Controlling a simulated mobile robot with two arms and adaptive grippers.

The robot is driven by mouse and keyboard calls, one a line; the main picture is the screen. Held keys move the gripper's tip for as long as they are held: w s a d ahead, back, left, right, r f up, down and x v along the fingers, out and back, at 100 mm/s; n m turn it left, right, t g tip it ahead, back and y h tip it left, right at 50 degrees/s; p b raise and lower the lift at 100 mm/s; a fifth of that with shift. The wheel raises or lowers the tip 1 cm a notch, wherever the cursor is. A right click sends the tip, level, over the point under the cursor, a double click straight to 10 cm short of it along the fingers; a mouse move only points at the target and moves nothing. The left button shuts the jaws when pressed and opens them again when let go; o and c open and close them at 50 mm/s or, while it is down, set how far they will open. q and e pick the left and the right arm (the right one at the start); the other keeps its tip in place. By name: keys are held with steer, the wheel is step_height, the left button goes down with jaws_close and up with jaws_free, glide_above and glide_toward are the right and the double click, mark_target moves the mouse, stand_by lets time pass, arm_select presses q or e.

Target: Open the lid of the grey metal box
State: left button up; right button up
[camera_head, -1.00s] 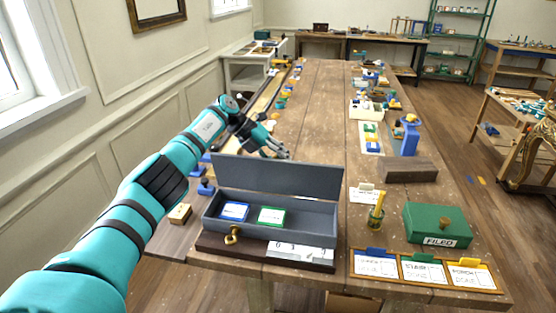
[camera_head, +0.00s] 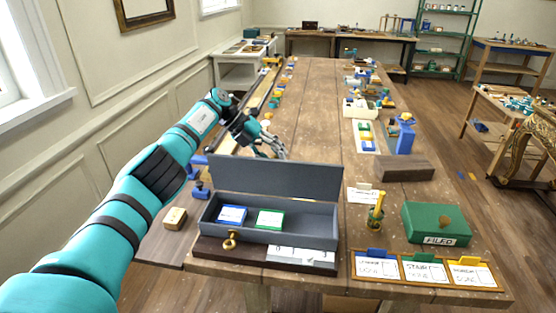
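The grey metal box (camera_head: 285,236) stands at the near end of the long table, on a dark wooden base. Its lid (camera_head: 275,179) is up, standing roughly upright along the back edge. Inside lie a blue-edged card (camera_head: 232,215) and a green-edged card (camera_head: 270,219). A brass padlock or latch piece (camera_head: 230,240) hangs at the front left. My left gripper (camera_head: 275,145) is behind the raised lid, near its top edge. Its fingers look spread, with nothing seen between them; I cannot tell whether it touches the lid. My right gripper is not in view.
Right of the box are a brass-handled stamp (camera_head: 375,215), a green box marked FILED (camera_head: 436,225) and a tray of cards (camera_head: 424,269). A wooden block (camera_head: 174,218) lies left. Behind, the middle of the table (camera_head: 318,110) is clear.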

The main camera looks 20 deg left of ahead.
arm_select(q)
steer(key=o, duration=0.4)
steer(key=shift+s+a, duration=0.15)
steer(key=shift+s, duration=0.15)
steer(key=shift+c, duration=0.2)
steer(key=shift+w+d+f, duration=0.2)
steer(key=shift+w+d, duration=0.1)
steer(key=shift+d, duration=0.05)
steer(key=v, duration=0.7)
steer(key=shift+a+r, duration=0.15)
steer(key=shift+a, duration=0.15)
steer(key=shift+s+a, duration=0.1)
